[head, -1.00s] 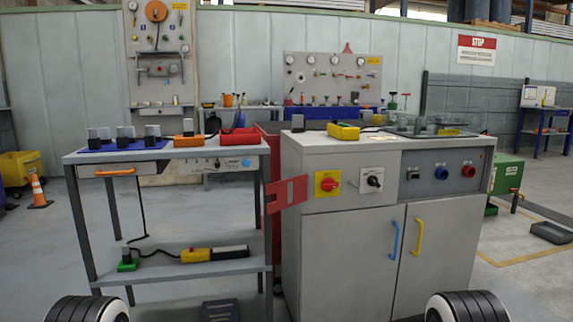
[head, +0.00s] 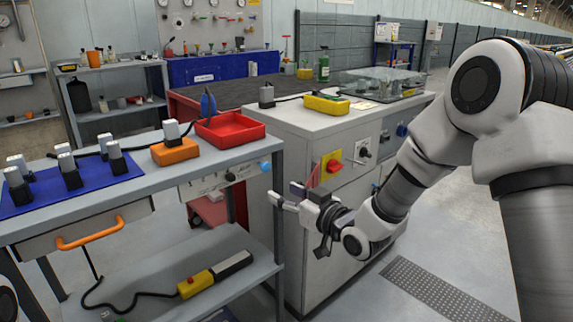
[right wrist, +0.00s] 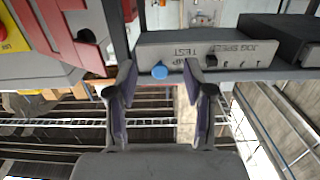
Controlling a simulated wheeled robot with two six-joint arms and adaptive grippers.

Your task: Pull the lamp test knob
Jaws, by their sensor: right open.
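The lamp test knob is a round blue knob (head: 265,166) at the right end of the grey panel (head: 225,180) under the left table's top. In the right wrist view the blue knob (right wrist: 160,71) shows beside upside-down lettering that includes "TEST". My right gripper (head: 286,192) is open and empty, a little below and right of the knob in the head view. In the right wrist view its two fingers (right wrist: 162,88) point toward the panel, with the knob between their lines and apart from both. My left gripper is not in view.
A grey cabinet (head: 290,135) with a red-and-yellow switch (head: 331,166) stands close to the right. A red plate (right wrist: 75,25) is near the gripper in the right wrist view. A red tray (head: 230,131) and orange box (head: 175,152) sit on the table above the panel.

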